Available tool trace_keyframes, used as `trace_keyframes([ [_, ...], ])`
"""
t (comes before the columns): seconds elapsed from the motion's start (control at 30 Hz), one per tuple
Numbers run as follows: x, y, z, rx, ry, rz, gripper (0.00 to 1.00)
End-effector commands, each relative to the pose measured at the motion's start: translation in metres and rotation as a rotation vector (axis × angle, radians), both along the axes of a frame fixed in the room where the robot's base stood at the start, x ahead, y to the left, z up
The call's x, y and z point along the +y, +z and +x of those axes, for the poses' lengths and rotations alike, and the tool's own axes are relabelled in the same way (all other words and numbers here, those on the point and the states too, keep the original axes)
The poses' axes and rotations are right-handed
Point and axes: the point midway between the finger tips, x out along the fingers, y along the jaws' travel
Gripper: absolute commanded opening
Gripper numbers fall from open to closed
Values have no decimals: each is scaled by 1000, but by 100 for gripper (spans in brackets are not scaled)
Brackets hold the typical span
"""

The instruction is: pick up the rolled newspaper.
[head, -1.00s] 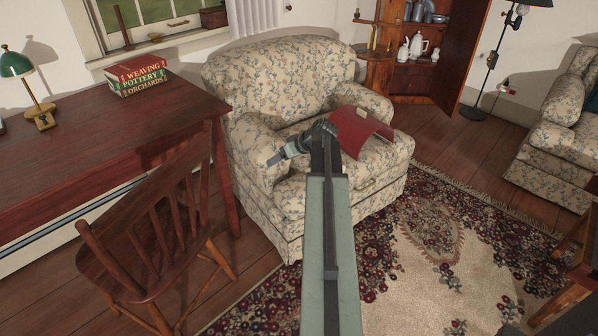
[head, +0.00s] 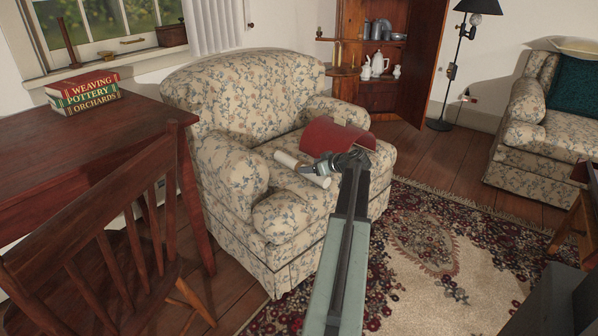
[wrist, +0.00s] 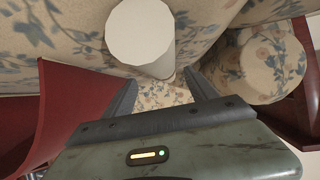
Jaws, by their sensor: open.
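The rolled newspaper (head: 290,160) is a pale white roll lying on the seat of the floral armchair (head: 215,92). Its round end (wrist: 140,32) faces the camera in the wrist view, just beyond my fingers. I cannot tell whether a finger touches the roll.
A red curved object (head: 335,137) lies on the seat beside my gripper; it also shows close by at left in the wrist view (wrist: 75,105). The chair's padded arms flank the seat. A wooden chair (head: 100,225) and desk (head: 120,125) stand at left.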

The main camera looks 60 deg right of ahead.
Motion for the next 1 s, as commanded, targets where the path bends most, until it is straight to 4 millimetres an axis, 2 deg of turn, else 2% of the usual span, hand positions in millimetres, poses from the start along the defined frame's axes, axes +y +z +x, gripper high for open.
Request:
trace_keyframes([
  [0.23,-3,-25,38,1,5,0,66],
  [0.47,-3,-24,44,1,4,0,66],
  [0.5,-3,-24,44,1,4,0,64],
  [0.73,-3,-23,44,1,4,0,0],
  [1.0,-2,-23,44,1,4,0,0],
])
